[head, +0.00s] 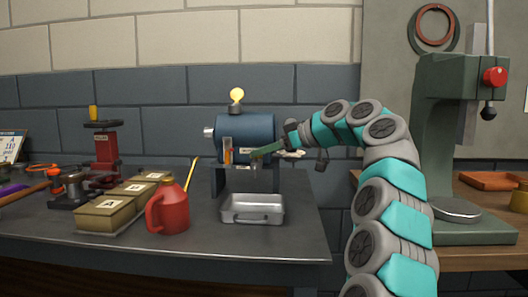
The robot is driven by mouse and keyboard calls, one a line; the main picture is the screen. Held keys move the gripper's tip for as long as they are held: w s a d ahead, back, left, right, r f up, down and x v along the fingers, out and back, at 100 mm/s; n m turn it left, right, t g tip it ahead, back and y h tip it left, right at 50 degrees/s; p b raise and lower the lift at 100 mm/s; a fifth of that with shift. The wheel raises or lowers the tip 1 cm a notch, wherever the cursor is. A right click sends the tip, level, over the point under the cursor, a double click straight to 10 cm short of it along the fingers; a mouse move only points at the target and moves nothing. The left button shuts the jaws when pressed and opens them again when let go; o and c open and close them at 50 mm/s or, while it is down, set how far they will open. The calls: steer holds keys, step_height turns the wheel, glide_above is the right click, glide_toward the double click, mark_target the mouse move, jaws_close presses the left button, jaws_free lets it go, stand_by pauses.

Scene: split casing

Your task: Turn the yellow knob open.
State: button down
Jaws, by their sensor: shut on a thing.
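The yellow knob (237,96) stands on top of the blue cylindrical casing (240,127), at the back of the dark workbench. It is apart from my gripper. My gripper (256,154) reaches in from the right, low in front of the casing, below and to the right of the knob. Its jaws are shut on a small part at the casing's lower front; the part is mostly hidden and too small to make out. A sight glass (228,151) with orange in it is just left of the jaws.
A metal tray (252,219) sits below the casing. A red oil can (169,212), several labelled boxes (105,218) and a red press (104,150) with a yellow top stand to the left. A green drill press (448,130) stands at right. Space above the knob is clear.

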steer(key=shift+f, duration=0.1)
stand_by(0.4)
steer(key=c, duration=0.5)
jaws_free()
steer(key=v, duration=0.7)
steer(key=shift+d, duration=0.35)
